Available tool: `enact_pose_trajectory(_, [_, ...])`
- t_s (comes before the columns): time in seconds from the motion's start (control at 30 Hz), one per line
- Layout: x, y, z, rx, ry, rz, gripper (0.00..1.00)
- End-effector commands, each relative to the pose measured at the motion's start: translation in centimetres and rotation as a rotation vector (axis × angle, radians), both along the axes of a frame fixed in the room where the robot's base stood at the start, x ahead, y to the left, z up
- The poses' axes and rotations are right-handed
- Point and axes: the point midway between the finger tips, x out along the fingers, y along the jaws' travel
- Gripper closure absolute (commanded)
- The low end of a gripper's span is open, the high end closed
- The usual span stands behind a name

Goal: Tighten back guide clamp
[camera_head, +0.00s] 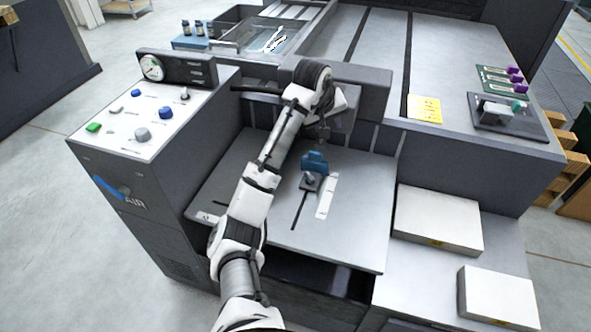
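The back guide clamp is a small dark block with a grey knob (310,179) on the slotted grey feed table (347,231). A blue guide piece (314,161) stands just behind it. A white scale strip (327,196) lies to its right, and a dark slot runs toward the front. My arm reaches over the left part of the feed table. My gripper (322,135) hangs above and behind the blue guide, apart from the knob. Its fingers are small and dark here, so their opening does not show.
A control panel (148,118) with knobs and buttons and a pressure gauge (153,68) stand at left. Paper stacks (437,222) and (497,297) lie at lower right. A yellow note (425,108) lies on the upper deck. The feed table's right side is clear.

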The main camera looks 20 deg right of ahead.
Motion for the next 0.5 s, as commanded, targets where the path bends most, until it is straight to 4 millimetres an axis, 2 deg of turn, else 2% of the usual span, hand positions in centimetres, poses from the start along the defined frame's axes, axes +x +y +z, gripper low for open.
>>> enact_pose_trajectory(0.1, [-0.5, 1.7, -1.6, 0.157, 0.181, 0.091, 0.64])
enact_pose_trajectory(0.2, [-1.1, 3.1, -2.6, 0.26, 0.286, 0.164, 0.64])
enact_pose_trajectory(0.37, [-1.5, 4.2, -3.3, 0.328, 0.353, 0.219, 0.64])
enact_pose_trajectory(0.5, [-1.7, 4.2, -4.9, 0.33, 0.36, 0.222, 0.64])
